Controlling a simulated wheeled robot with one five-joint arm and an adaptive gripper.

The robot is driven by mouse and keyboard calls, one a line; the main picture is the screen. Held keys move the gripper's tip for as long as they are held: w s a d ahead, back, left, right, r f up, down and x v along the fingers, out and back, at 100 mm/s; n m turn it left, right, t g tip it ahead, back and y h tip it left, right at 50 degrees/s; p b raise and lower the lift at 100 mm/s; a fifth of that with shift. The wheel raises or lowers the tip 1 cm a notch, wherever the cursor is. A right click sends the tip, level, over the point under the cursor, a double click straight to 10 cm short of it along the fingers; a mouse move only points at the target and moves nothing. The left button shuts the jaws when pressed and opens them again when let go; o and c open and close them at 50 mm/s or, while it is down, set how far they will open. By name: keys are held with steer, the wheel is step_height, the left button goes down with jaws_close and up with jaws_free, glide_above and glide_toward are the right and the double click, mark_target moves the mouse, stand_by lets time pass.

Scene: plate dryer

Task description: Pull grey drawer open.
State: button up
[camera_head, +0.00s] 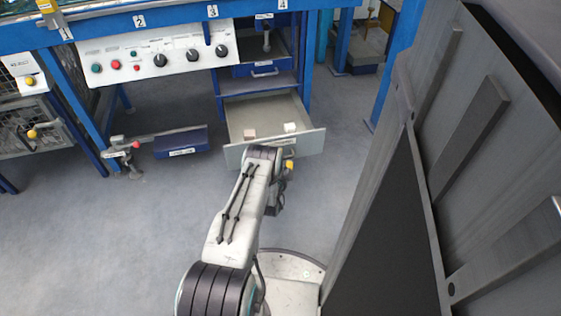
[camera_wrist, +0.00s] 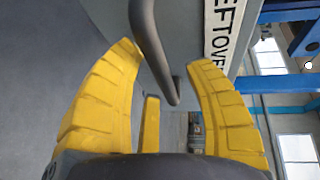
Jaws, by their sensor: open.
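The grey drawer (camera_head: 308,143) is pulled out from the blue cabinet under the bench, and its inside shows from above. In the wrist view its grey front (camera_wrist: 187,28) carries a white label with black letters, partly cut off. A dark bar handle (camera_wrist: 148,40) runs between the yellow fingers of my gripper (camera_wrist: 160,60). The fingers are open, on either side of the handle, with gaps visible. In the head view my gripper (camera_head: 288,167) is at the drawer front, mostly hidden behind my arm.
A pinkish block (camera_head: 249,133) and a white block (camera_head: 290,127) lie in the drawer. A blue drawer (camera_head: 262,69) sits above it. A control panel (camera_head: 160,55) is at upper left. A large dark grey structure (camera_head: 440,170) fills the right.

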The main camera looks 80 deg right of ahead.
steer(key=a+r, duration=0.2)
steer(key=a, duration=0.9)
steer(key=shift+a, duration=0.4)
steer(key=shift+w+r, duration=0.1)
steer(key=shift+r, duration=0.05)
stand_by(0.4)
